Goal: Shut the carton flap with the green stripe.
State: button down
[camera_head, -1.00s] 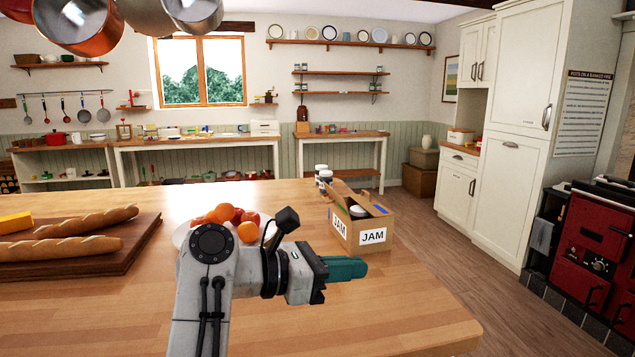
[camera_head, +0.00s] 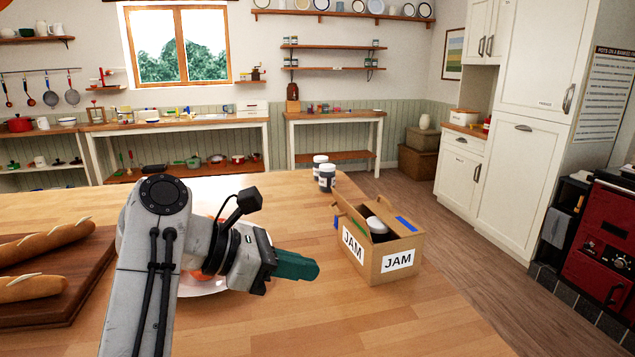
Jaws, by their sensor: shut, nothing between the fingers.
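The cardboard carton (camera_head: 400,245) with white JAM labels stands on the wooden island top near its right edge. Its top is at least partly open, and a dark jar with a white lid (camera_head: 377,226) shows inside. A small green mark, seemingly the green stripe (camera_head: 361,228), shows at the left part of the opening; its flap's exact angle is hard to tell. A blue stripe (camera_head: 406,223) lies on the right part of the top, and another blue patch is at the left side. My gripper (camera_head: 312,270), with teal fingers, is shut and empty, left of the carton and apart from it.
Two jars (camera_head: 326,177) stand behind the carton. A plate of fruit (camera_head: 205,285) is mostly hidden behind my arm. A board (camera_head: 98,262) with bread lies at left. The island top (camera_head: 380,325) is clear in front of the carton.

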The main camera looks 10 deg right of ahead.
aim_at(356, 220)
jog(key=i, duration=1)
